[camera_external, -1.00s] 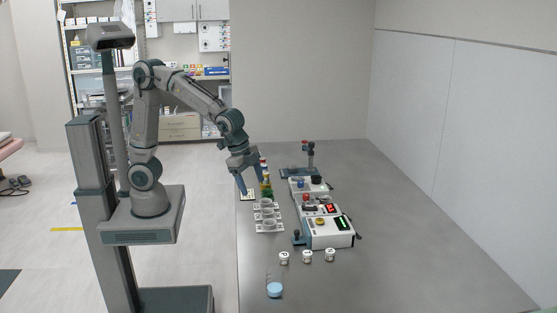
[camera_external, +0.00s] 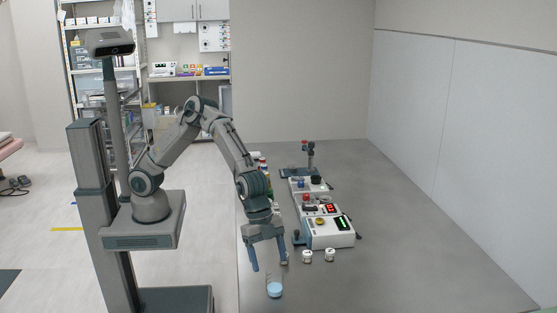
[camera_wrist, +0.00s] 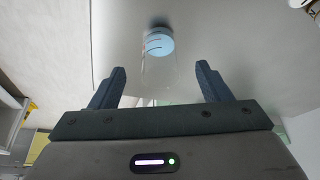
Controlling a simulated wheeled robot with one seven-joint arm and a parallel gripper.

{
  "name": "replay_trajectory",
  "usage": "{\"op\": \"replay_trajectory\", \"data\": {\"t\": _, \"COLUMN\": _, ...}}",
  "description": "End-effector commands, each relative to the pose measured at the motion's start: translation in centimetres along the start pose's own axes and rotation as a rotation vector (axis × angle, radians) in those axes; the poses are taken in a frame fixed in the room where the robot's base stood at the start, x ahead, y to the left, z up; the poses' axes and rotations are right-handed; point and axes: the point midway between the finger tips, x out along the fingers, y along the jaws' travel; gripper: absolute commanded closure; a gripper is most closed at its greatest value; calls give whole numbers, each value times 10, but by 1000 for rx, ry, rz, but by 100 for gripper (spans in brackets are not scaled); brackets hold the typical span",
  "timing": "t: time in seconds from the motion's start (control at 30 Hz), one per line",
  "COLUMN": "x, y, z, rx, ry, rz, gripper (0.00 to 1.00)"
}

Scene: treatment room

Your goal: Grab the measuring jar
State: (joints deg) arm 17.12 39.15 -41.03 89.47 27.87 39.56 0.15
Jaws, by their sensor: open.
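The measuring jar (camera_external: 274,290) is a clear vessel with a light blue end, near the table's front edge in the external view. In the wrist view its blue disc (camera_wrist: 159,43) shows at the top centre, and its clear body is faint between my fingers. My gripper (camera_external: 269,265) is open and points down just above and behind the jar. In the wrist view the two fingers of my gripper (camera_wrist: 161,68) stand apart on either side of the jar's line, with nothing clamped. Whether a finger touches the clear wall cannot be told.
Small white jars (camera_external: 306,256) (camera_external: 330,254) stand right of my gripper; another is mostly hidden behind my right finger. White instruments (camera_external: 328,232) stand behind them. My arm hides the cups and most of the bottles. The table (camera_external: 420,270) is clear to the right.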

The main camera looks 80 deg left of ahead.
Motion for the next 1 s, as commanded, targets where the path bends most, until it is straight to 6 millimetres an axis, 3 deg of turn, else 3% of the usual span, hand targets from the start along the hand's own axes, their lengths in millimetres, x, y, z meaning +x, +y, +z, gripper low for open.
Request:
{"op": "replay_trajectory", "data": {"t": 0.7, "x": 72, "y": 0, "z": -8, "rx": -1, "ry": 0, "rz": 0, "gripper": 29}}
{"op": "replay_trajectory", "data": {"t": 1.0, "x": 76, "y": -1, "z": -8, "rx": -1, "ry": 1, "rz": -2, "gripper": 29}}
